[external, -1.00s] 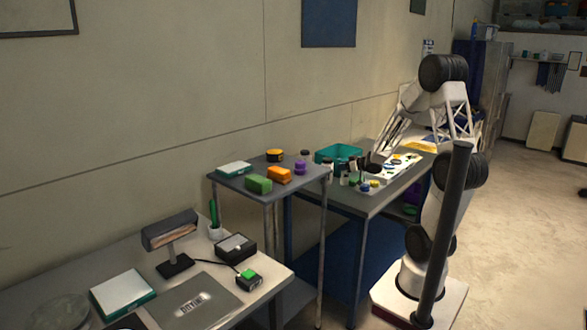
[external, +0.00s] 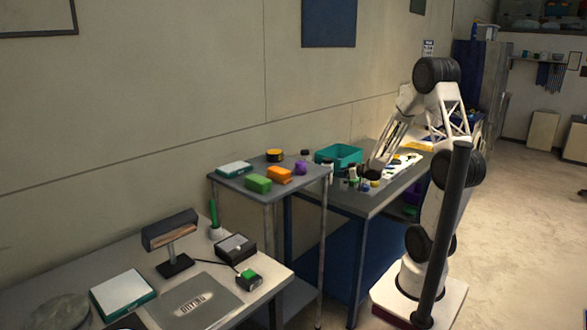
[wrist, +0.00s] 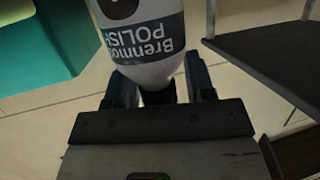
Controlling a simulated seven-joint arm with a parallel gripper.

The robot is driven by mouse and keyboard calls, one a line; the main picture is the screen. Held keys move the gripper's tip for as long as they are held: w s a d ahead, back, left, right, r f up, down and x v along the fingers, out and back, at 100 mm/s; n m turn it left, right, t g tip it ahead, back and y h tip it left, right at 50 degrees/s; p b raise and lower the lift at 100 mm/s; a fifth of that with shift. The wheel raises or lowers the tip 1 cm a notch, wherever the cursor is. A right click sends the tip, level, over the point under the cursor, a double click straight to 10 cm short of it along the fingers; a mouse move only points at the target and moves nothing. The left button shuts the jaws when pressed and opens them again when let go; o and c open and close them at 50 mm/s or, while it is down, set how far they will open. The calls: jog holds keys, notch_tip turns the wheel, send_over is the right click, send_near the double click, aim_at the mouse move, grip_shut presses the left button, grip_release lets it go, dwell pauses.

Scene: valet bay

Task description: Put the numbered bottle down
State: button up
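The bottle (wrist: 143,35) fills the upper middle of the wrist view. It is white with a dark blue label band reading "Brenmo…" and "POLISH", upside down in the picture. Part of a dark round mark shows at the top edge and cannot be read in full. My gripper (wrist: 160,84) has its two dark fingers on either side of the bottle's dark narrow end and is shut on it. In the external view my gripper (external: 376,164) is over the far grey bench (external: 372,205); the held bottle is hard to pick out there.
A teal bin (external: 338,153) stands on the bench, left of my gripper; it also shows in the wrist view (wrist: 35,50). Several small bottles and jars stand near the gripper. A raised grey shelf (external: 236,181) with coloured blocks adjoins on the left.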

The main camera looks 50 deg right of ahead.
jog(key=shift+r, duration=0.15)
jog(key=shift+v, duration=3.8)
jog(key=shift+w, duration=0.1)
jog(key=s+a+r+m+g+h, duration=0.2)
jog(key=a+r+m+g+h, duration=0.15)
jog(key=a+r+h, duration=0.35)
jog(key=s+a+r+g+y, duration=0.1)
jog(key=s+a+r+g, duration=0.1)
jog(key=s+a, duration=0.3)
jog(key=s+a+r+g+y, duration=0.1)
jog(key=s+a+g, duration=0.2)
jog(key=s+a, duration=0.3)
jog(key=s+a+r+g+y, duration=0.1)
jog(key=s+a+r+g, duration=0.1)
jog(key=s+a, duration=0.3)
jog(key=shift+s+a+r+n+g+y, duration=0.1)
jog(key=shift+s+a+r+g+y, duration=0.1)
jog(key=shift+s, duration=0.3)
jog(key=shift+s+a+r+n+g+y, duration=0.1)
jog(key=shift+s+n+g, duration=0.05)
jog(key=shift+s, duration=0.4)
jog(key=shift+s+a+r+n+g+y, duration=0.1)
jog(key=shift+s+g, duration=0.1)
jog(key=shift+s, duration=0.3)
